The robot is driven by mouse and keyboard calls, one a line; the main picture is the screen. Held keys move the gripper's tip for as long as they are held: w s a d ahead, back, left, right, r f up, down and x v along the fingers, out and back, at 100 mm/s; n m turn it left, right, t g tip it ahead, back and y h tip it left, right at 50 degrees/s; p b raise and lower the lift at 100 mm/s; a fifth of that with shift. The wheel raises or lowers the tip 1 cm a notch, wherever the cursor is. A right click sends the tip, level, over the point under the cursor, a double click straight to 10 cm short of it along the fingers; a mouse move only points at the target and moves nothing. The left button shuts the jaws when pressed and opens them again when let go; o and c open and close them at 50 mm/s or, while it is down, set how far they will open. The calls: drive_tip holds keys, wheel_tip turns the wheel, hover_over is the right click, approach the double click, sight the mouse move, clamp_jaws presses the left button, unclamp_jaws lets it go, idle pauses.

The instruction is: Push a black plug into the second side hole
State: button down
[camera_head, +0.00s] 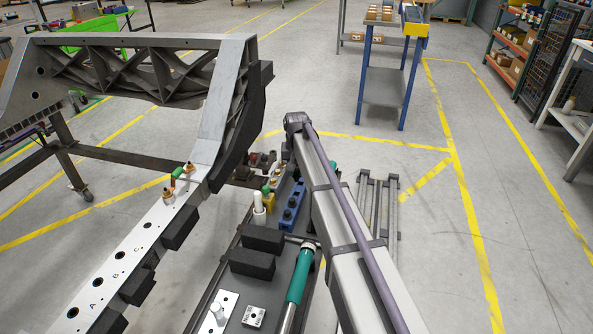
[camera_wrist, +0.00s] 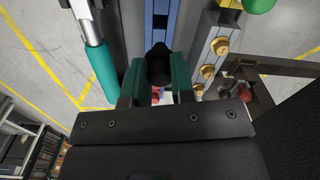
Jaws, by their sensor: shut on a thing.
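My gripper (camera_wrist: 157,82) shows in the wrist view with its two green fingers shut on a black plug (camera_wrist: 158,62). The plug is between the fingertips, above a blue holder (camera_wrist: 161,18); I cannot tell whether it is clear of it. In the head view the blue holder (camera_head: 290,206) has several black plugs in it, and my arm hides the gripper. The grey chassis (camera_head: 205,140) is at the left. Its near beam (camera_head: 135,238) has a row of dark holes with letters A, B and C beside some. I cannot tell which hole is the second side hole.
Black foam blocks (camera_head: 251,263) and a green-handled tool (camera_head: 301,273) lie on the bench near my arm. A white-and-green bottle and brass fittings (camera_wrist: 221,46) stand close beside the blue holder. A blue-legged cart (camera_head: 384,90) stands on the floor behind.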

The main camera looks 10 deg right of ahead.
sight(296, 169)
drive_tip(key=shift+r+p, duration=2.7)
drive_tip(key=shift+r, duration=0.75)
drive_tip(key=shift+f, duration=0.1)
